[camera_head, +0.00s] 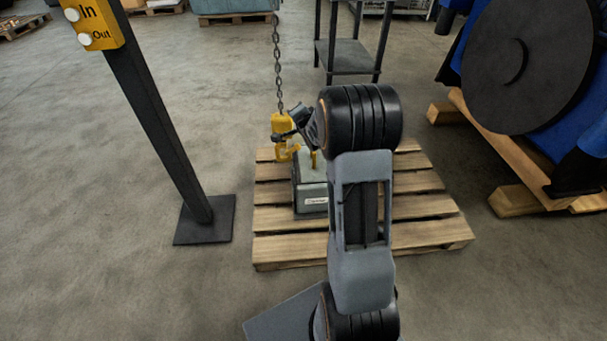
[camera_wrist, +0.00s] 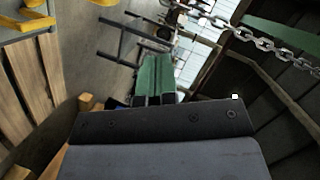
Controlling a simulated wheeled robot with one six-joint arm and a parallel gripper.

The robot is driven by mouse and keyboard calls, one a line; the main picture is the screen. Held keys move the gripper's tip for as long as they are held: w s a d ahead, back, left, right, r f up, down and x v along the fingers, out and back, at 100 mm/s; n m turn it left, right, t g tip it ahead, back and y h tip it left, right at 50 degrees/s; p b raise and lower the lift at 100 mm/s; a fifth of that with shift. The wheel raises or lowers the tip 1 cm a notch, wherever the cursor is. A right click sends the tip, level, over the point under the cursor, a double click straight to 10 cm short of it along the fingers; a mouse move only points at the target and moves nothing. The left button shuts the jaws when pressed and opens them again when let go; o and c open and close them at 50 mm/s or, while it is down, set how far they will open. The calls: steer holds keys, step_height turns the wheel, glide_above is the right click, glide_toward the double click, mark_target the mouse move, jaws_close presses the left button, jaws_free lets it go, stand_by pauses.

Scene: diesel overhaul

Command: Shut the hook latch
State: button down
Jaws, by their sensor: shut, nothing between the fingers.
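A yellow hook block (camera_head: 282,123) hangs from a chain in the head view, with a yellow hook (camera_head: 283,152) below it. The latch on the hook is too small to make out. My gripper (camera_head: 279,136) is at the hook block, partly across its lower part; I cannot tell whether it touches. It is shut with nothing in it. A grey box (camera_head: 311,190) with yellow parts on top stands just below and right of the hook. I cannot tell whether the hook is engaged with the box. The hook is not clearly visible in the wrist view.
The box stands on a wooden pallet (camera_head: 430,207). The chain (camera_head: 277,60) runs up; a chain also crosses the wrist view (camera_wrist: 265,45). A dark post with a yellow In/Out button box (camera_head: 93,22) stands left. A blue machine with a dark disc (camera_head: 525,62) is right. Floor between post and pallet is clear.

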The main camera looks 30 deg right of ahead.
steer(key=d+f+m+t+y+b, duration=0.1)
steer(key=d+f+m+t+b, duration=0.3)
steer(key=f, duration=0.7)
steer(key=d+f+m+t+y+b, duration=0.1)
steer(key=d+f+m+b, duration=0.15)
steer(key=f+b, duration=0.6)
steer(key=s+d+f+m+t+y+b, duration=0.1)
steer(key=s+f, duration=0.3)
steer(key=f, duration=0.6)
steer(key=s+d+f+m+t+y+b, duration=0.1)
steer(key=s+f+m+t+y+b, duration=0.1)
steer(key=f, duration=0.8)
steer(key=shift+s+d+m+t+y+b, duration=0.2)
steer(key=shift+s+m+t+y+b, duration=0.2)
steer(key=shift+s+m+t+b, duration=0.6)
steer(key=shift+r+h, duration=0.15)
steer(key=shift+h, duration=0.15)
